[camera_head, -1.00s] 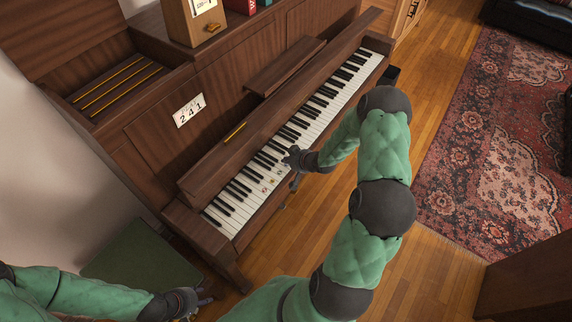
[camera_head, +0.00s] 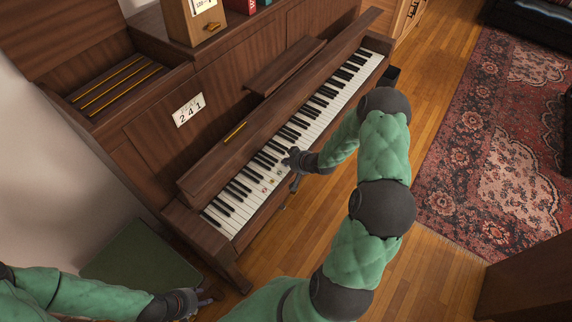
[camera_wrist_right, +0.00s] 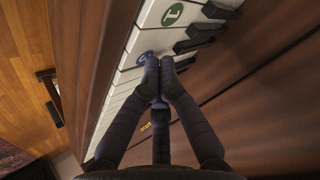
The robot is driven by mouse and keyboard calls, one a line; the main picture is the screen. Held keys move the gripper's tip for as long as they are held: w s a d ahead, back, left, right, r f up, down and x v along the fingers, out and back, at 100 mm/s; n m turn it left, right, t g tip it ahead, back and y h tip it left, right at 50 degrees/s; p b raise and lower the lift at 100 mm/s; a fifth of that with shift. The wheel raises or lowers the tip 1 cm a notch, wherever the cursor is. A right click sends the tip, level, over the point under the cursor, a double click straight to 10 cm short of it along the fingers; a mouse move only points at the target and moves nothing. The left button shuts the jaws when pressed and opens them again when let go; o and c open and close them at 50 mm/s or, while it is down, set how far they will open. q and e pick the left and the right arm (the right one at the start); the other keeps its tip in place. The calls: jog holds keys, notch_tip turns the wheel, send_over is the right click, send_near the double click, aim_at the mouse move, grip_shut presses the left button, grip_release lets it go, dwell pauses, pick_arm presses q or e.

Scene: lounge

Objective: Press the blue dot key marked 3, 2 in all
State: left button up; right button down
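The blue dot key (camera_wrist_right: 146,55) shows in the right wrist view, its blue mark partly hidden behind my fingertips, so its number cannot be read. My right gripper (camera_wrist_right: 161,66) is shut and empty, fingertips together at this key; whether they touch it or hover just above, I cannot tell. In the head view the right gripper (camera_head: 288,160) is over the middle-left of the keyboard (camera_head: 318,108). A green dot key (camera_wrist_right: 172,14) marked 1 lies further up in the wrist view. My left gripper (camera_head: 200,300) is low at the left, away from the keys; its fingers are too small to judge.
The brown upright piano (camera_head: 225,165) carries a card (camera_head: 189,110) reading 2 4 1. Small dotted labels lie on white keys just left of the right gripper. A green stool-like surface (camera_head: 140,262) is near the left arm.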

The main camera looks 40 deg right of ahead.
aim_at(287, 166)
jog(key=shift+f, duration=0.4)
dwell(0.3)
jog(key=shift+r+p, duration=0.75)
jog(key=shift+r, duration=0.35)
notch_tip(287, 166, up, 5)
jog(key=p, duration=0.4)
jog(key=shift+p, duration=0.3)
dwell(0.7)
